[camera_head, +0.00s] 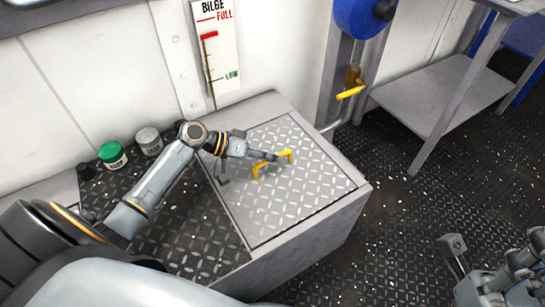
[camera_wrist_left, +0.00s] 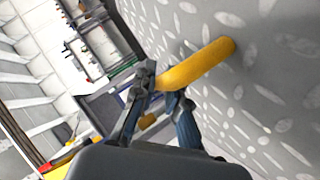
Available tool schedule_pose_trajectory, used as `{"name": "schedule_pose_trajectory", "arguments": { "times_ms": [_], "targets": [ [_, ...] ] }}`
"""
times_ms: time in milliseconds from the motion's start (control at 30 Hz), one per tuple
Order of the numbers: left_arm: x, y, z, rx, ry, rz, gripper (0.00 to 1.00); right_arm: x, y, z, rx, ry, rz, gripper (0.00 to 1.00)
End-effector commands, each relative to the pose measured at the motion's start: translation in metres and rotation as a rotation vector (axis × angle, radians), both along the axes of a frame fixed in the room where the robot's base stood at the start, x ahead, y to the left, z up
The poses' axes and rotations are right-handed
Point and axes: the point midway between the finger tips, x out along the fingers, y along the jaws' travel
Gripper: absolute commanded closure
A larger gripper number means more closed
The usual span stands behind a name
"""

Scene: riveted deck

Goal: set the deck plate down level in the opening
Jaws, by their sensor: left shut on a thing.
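The deck plate (camera_head: 300,197) is a light grey square with diamond tread and a yellow handle (camera_head: 259,170). It lies over the right part of the grey raised box, within its border, and looks about flush. I cannot tell whether every edge is down in the opening, whose inside is hidden. My left gripper (camera_head: 272,158) is shut on the handle above the plate. In the left wrist view the fingers close around the yellow bar, with the tread (camera_wrist_left: 255,110) beside it. My right gripper (camera_head: 455,247) shows only partly at the lower right, away from the plate.
Dark tread covers the box top at left, with a green-lidded jar (camera_head: 112,155) and a grey-lidded jar (camera_head: 149,141) near the wall. A bilge gauge (camera_head: 214,50) hangs behind. A yellow lever (camera_head: 351,92) and metal shelf (camera_head: 430,95) stand right. Speckled floor (camera_head: 390,220) is open.

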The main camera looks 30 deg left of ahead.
Motion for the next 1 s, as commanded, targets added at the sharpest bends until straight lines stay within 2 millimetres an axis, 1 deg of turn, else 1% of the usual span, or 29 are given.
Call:
{"name": "schedule_pose_trajectory", "arguments": {
  "times_ms": [33, 67, 100, 167, 367, 400, 567, 667, 1000],
  "targets": [
    [0.001, 0.0, 0.001, -0.004, -0.006, 0.001, 1.0, 0.0, 0.0, -0.001, 0.0, -0.001, 0.0, 0.67],
    [0.001, 0.0, 0.002, -0.003, -0.007, 0.001, 0.81, 0.0, 0.0, 0.0, 0.0, -0.001, 0.0, 0.67],
    [0.001, 0.0, 0.002, -0.003, -0.007, 0.001, 0.73, 0.0, 0.0, 0.0, 0.0, -0.001, 0.0, 0.67],
    [0.001, 0.0, 0.002, -0.003, -0.005, 0.001, 0.61, 0.0, 0.0, 0.001, 0.0, -0.002, 0.0, 0.67],
    [0.0, 0.0, 0.001, -0.001, -0.002, 0.0, 0.61, 0.0, 0.0, 0.001, 0.0, -0.004, 0.0, 0.67],
    [-0.001, 0.0, -0.003, 0.002, 0.004, -0.001, 0.61, 0.0, 0.0, 0.0, 0.0, -0.004, 0.0, 0.67],
    [-0.004, 0.005, 0.0, 0.003, 0.003, 0.0, 0.61, 0.0, 0.0, 0.0, 0.001, -0.002, -0.001, 0.67],
    [-0.01, 0.015, 0.007, 0.004, 0.002, 0.001, 0.61, 0.0, 0.0, 0.0, 0.001, -0.002, -0.001, 0.67],
    [-0.043, 0.069, 0.039, 0.002, 0.0, 0.0, 0.61, 0.0, 0.0, 0.0, 0.0, -0.001, 0.0, 0.67]
  ]
}}
